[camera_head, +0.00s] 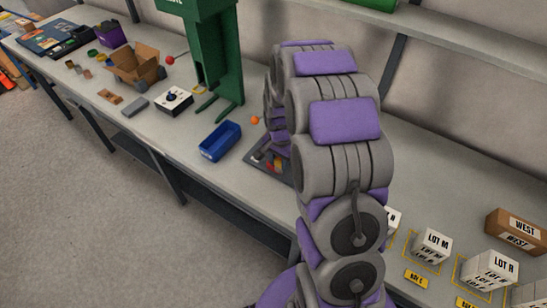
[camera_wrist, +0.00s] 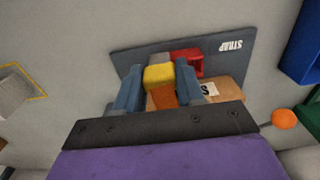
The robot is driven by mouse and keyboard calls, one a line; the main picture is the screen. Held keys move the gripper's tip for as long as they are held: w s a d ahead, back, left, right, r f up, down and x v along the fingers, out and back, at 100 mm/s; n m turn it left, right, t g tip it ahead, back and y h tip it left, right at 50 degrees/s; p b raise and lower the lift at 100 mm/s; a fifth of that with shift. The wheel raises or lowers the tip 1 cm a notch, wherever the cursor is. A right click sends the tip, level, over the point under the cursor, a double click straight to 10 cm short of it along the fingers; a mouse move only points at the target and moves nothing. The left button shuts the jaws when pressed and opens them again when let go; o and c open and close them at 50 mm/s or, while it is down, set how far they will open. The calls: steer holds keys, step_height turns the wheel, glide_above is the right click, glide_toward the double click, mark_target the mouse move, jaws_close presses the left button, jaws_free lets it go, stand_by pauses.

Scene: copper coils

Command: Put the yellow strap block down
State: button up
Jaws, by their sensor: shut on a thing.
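In the wrist view, the yellow strap block (camera_wrist: 158,77) is between the two blue-grey fingers of my gripper (camera_wrist: 158,72), which is shut on it. It is over the dark grey mat marked STRAP (camera_wrist: 215,38); I cannot tell whether it touches the mat. A red block (camera_wrist: 187,58) is just right of the yellow block, beyond the right finger. An orange patch (camera_wrist: 162,96) shows below the yellow block. In the head view, my arm hides the gripper and the yellow block; part of the mat (camera_head: 284,173) shows beside the arm.
A brown block with a white label (camera_wrist: 226,88) lies near the right finger. A blue bin (camera_head: 220,141) and an orange ball (camera_head: 255,120) are near the mat. A green stand (camera_head: 226,60) is behind. White LOT boxes (camera_head: 432,246) are at right.

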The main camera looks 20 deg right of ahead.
steer(key=w, duration=0.1)
steer(key=w+d, duration=0.1)
steer(key=w, duration=0.3)
steer(key=shift+w+d+f+b, duration=0.1)
steer(key=shift+d+f+b, duration=0.2)
steer(key=shift+d+b, duration=0.1)
steer(key=shift+a+f+b, duration=0.25)
steer(key=shift+f, duration=0.65)
steer(key=shift+a+f+b, duration=0.2)
steer(key=shift+f, duration=0.7)
steer(key=shift+d, duration=0.25)
steer(key=o, duration=1)
steer(key=shift+a, duration=0.1)
steer(key=shift+r, duration=0.1)
